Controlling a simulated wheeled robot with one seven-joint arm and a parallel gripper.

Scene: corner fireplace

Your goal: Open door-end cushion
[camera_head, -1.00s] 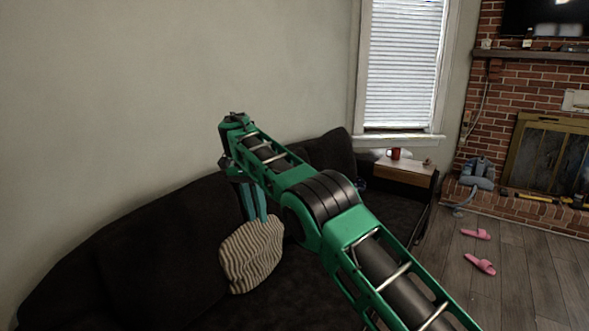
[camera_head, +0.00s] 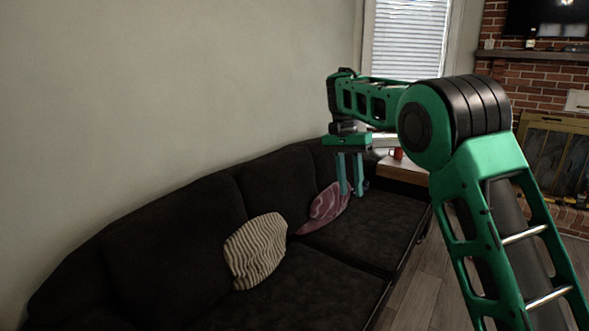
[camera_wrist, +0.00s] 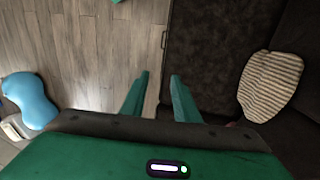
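Two cushions lie on the dark sofa (camera_head: 345,240). A beige-and-dark striped cushion (camera_head: 255,250) leans against the backrest near the middle; it also shows at the right of the wrist view (camera_wrist: 270,85). A mauve patterned cushion (camera_head: 322,208) lies farther along, partly behind my gripper. I cannot tell which one is at the door end; no door shows. My gripper (camera_head: 351,193) points down in front of the mauve cushion in the head view. Its fingers stand apart with nothing between them, as the wrist view also shows (camera_wrist: 159,76). I see no contact with either cushion.
A side table (camera_head: 402,172) with a red mug (camera_head: 397,153) stands past the sofa's far end. A brick fireplace (camera_head: 555,150) is at the right. Wooden floor (camera_wrist: 85,45) is largely clear, with a blue object (camera_wrist: 28,100) on it.

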